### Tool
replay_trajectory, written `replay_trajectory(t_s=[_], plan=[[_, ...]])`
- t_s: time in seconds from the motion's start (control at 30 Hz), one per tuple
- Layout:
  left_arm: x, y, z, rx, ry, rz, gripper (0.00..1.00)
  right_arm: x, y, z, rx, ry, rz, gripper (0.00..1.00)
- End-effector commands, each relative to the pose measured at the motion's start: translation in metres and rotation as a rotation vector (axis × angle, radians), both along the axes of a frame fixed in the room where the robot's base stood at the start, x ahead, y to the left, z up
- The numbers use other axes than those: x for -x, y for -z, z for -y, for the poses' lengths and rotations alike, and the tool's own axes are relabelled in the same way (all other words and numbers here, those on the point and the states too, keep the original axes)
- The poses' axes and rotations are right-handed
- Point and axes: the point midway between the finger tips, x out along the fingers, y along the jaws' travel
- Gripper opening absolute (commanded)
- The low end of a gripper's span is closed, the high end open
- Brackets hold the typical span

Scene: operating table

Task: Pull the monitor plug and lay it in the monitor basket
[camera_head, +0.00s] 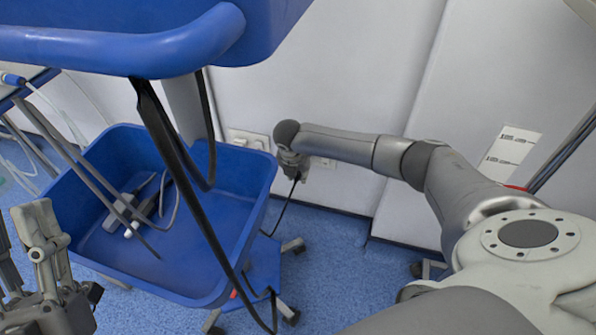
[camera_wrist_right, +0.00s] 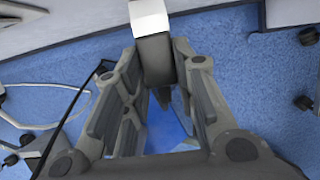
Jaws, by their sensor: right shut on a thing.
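A dark grey plug with a white end (camera_wrist_right: 156,60) is between the fingers of my right gripper in the right wrist view. My right gripper (camera_head: 293,168) is shut on it, close to the wall, just right of and below the white wall sockets (camera_head: 248,140). A dark cable (camera_head: 284,208) hangs from the gripper. I cannot tell whether the plug still touches a socket. The monitor basket, a blue open bin (camera_head: 232,262), stands left of the right gripper. My left gripper (camera_head: 22,222) is at the lower left edge, fingers apart and empty.
Grey and white items with a cable (camera_head: 145,205) lie in the basket. A blue overhead body (camera_head: 120,45) and dark hanging cables (camera_head: 180,150) cross above the basket. Blue floor (camera_head: 340,275) is clear to the right.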

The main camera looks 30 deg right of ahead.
Motion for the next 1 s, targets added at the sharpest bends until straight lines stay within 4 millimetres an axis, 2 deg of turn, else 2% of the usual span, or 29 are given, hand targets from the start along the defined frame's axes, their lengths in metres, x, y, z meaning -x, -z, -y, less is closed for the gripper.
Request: replay_trajectory(t_s=[1.0], plan=[[-0.022,0.025,0.003,-0.049,-0.008,-0.175,0.4,0.003,0.0,-0.004,0.0,0.0,0.0,0.0]])
